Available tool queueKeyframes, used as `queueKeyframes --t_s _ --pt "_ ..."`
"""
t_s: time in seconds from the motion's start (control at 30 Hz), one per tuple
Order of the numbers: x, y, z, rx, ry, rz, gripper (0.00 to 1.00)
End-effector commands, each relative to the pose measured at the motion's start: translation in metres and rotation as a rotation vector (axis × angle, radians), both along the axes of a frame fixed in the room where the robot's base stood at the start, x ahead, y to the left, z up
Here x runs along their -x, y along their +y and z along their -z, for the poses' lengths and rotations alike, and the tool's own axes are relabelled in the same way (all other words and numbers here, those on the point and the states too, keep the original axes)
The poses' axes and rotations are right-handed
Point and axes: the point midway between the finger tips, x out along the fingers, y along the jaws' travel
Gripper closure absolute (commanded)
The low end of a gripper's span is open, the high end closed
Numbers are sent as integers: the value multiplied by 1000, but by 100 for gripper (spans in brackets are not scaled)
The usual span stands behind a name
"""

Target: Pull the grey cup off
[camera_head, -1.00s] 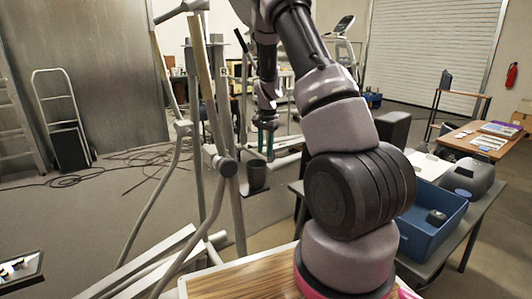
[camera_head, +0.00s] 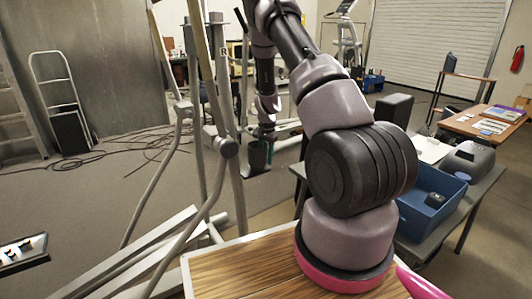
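The grey cup (camera_head: 256,158) is a dark, upright cup on the foot-pedal part of the elliptical frame, near the middle of the picture. My gripper (camera_head: 267,147) points down right at the cup's rim. One teal finger shows at the cup's right side. The other finger is hidden, so I cannot tell whether the fingers grip the cup or how wide they stand.
The elliptical's grey bars (camera_head: 225,148) stand just left of the cup. A table with a blue bin (camera_head: 425,222) is at the right. A wooden board (camera_head: 235,272) lies in front of me. Cables (camera_head: 145,150) lie on the floor at the left.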

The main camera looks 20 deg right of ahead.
Motion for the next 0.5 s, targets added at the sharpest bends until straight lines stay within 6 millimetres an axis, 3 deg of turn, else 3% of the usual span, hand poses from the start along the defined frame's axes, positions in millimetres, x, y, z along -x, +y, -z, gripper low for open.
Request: queueKeyframes --t_s 0.23,0.33,0.5 --pt "0 0 1 0 0 0 61" --pt "0 0 1 0 0 0 99" --pt "0 0 1 0 0 0 100"
